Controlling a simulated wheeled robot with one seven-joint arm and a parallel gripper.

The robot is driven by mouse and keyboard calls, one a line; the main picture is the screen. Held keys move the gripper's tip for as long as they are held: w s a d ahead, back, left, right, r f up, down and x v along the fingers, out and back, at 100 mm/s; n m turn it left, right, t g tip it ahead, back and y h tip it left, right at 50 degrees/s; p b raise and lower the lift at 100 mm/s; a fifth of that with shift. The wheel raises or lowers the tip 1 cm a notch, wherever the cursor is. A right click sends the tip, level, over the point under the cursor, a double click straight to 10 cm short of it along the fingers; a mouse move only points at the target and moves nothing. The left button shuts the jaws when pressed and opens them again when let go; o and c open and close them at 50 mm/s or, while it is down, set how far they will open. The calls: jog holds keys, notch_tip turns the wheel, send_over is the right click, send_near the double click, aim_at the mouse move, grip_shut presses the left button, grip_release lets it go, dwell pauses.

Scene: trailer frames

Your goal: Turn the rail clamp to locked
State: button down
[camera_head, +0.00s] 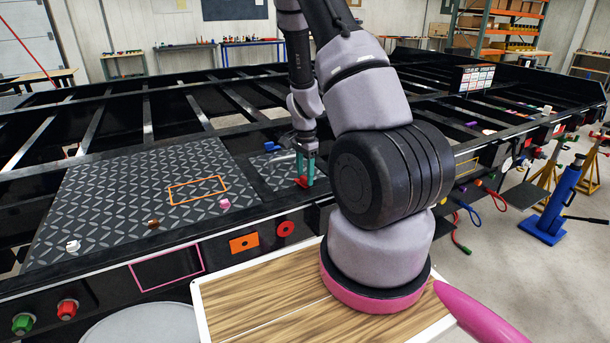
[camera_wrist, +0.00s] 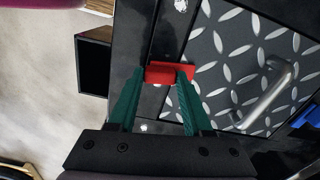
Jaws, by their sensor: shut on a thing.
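The rail clamp shows as a small red piece (camera_head: 301,182) at the trailer's near edge, by a small diamond-plate panel. In the wrist view the red piece (camera_wrist: 171,70) lies across the dark rail at the edge of the plate. My gripper (camera_head: 305,180) points down with its teal fingers at the red piece. In the wrist view my gripper (camera_wrist: 167,78) is shut on it, one finger on each side. The fingers hide part of the clamp, and I see no mark that tells its position.
A large diamond-plate panel (camera_head: 130,195) with small white, brown and pink pieces lies to the left. A metal handle (camera_wrist: 267,95) and a blue piece (camera_wrist: 306,115) are near the clamp in the wrist view. A blue jack (camera_head: 562,200) stands at the right.

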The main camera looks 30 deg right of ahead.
aim_at(305, 177)
jog(key=shift+m, duration=0.9)
jog(key=shift+c, duration=1.6)
grip_release()
notch_tip(305, 177, up, 11)
jog(key=shift+f, duration=0.1)
